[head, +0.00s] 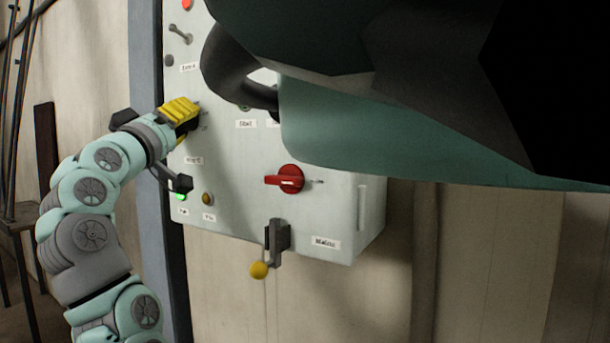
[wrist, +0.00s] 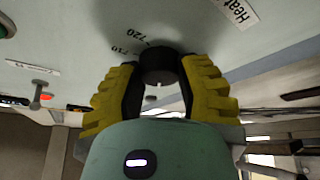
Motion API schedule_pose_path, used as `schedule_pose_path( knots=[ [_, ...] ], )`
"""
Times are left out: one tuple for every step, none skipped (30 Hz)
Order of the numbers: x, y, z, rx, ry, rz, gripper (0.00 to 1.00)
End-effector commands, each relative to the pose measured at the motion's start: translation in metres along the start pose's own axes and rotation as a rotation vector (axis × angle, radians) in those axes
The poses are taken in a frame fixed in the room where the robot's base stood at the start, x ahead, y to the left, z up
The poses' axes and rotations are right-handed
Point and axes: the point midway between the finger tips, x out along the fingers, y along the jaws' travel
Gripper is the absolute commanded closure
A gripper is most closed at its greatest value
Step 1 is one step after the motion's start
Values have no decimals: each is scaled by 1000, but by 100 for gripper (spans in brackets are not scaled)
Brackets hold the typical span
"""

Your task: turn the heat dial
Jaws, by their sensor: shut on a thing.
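The heat dial (wrist: 158,66) is a dark round knob on the pale panel in the wrist view. Numbers are printed on the panel beside it, and a label reading "Heat" (wrist: 236,10) is at the upper right. My gripper (wrist: 160,85) has yellow ridged fingers, one on each side of the dial, shut on it. In the head view my gripper (head: 182,115) is against the left part of the panel, and its fingers mostly hide the dial.
The grey control box (head: 235,215) carries a red rotary switch (head: 290,179), a lever with a yellow ball (head: 259,270), and a lit green lamp (head: 181,197). A large dark and teal shape covers the upper right of the head view. A stand (head: 18,225) is at the far left.

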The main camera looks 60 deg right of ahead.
Motion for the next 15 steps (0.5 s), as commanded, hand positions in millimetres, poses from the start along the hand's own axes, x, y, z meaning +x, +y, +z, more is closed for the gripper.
schedule_pose_path(
  knots=[
    [-2, -8, 6, 26, -9, 3, 100],
    [-2, -8, 6, 39, -10, 8, 100],
    [-2, -8, 6, 54, -13, 15, 100],
    [-1, -8, 6, 63, -14, 20, 100],
    [-1, -8, 6, 72, -15, 25, 100],
    [-1, -8, 5, 84, -16, 31, 100],
    [0, -7, 5, 93, -15, 36, 100],
    [0, -6, 4, 101, -15, 40, 100],
    [0, -6, 3, 110, -14, 45, 100],
    [0, -6, 3, 115, -14, 48, 100],
    [0, -5, 3, 120, -15, 51, 100],
    [0, -5, 3, 124, -15, 53, 100],
    [0, -5, 3, 127, -16, 54, 100],
    [1, -5, 2, 129, -16, 55, 100],
    [1, -5, 2, 131, -16, 56, 100]
  ],
)
